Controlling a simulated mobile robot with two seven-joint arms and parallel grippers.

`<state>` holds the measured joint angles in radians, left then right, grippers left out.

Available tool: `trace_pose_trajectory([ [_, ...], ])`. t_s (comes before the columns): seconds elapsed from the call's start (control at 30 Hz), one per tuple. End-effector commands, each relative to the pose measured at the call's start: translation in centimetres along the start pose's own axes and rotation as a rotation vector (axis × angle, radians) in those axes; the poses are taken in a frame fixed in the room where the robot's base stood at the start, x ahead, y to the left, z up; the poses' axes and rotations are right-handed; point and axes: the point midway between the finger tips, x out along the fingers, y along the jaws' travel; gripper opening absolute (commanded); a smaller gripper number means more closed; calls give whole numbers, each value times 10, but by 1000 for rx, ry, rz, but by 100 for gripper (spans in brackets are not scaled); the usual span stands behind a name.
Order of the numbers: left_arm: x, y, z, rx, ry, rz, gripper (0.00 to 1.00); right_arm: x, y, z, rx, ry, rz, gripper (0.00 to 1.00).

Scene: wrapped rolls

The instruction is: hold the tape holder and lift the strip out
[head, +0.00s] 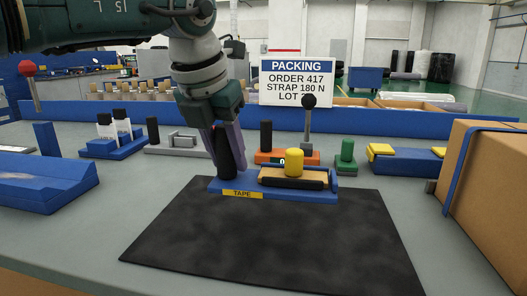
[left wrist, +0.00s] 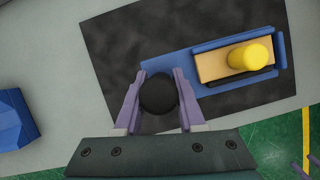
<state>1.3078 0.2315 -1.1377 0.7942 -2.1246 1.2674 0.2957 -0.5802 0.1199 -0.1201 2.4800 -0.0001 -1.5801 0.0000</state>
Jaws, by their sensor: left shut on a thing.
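The blue tape holder (head: 222,185), with a yellow TAPE label, lies on a black mat. A black upright handle stands at its left end. My left gripper (head: 224,160) is shut on this handle; in the left wrist view its purple fingers sit on both sides of the round black top (left wrist: 158,94). The tan strip (head: 272,173) lies in the holder's right part, with a yellow knob (head: 294,163) standing on it and a black bar along its front. My right gripper is out of the head view; small purple pieces at the left wrist view's lower right edge may be its fingers.
The black mat (head: 270,240) is bare in front of the holder. An orange block (head: 300,158) and a green-knobbed piece (head: 346,158) stand close behind. A cardboard box (head: 490,185) is at the right, a blue fixture (head: 45,182) at the left.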

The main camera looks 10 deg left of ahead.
Motion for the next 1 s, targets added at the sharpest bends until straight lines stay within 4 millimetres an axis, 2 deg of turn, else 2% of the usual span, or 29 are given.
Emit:
trace_pose_trajectory([
  [1.0, 29, 0, -12, 0, -2, -1, 0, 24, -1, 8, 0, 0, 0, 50],
])
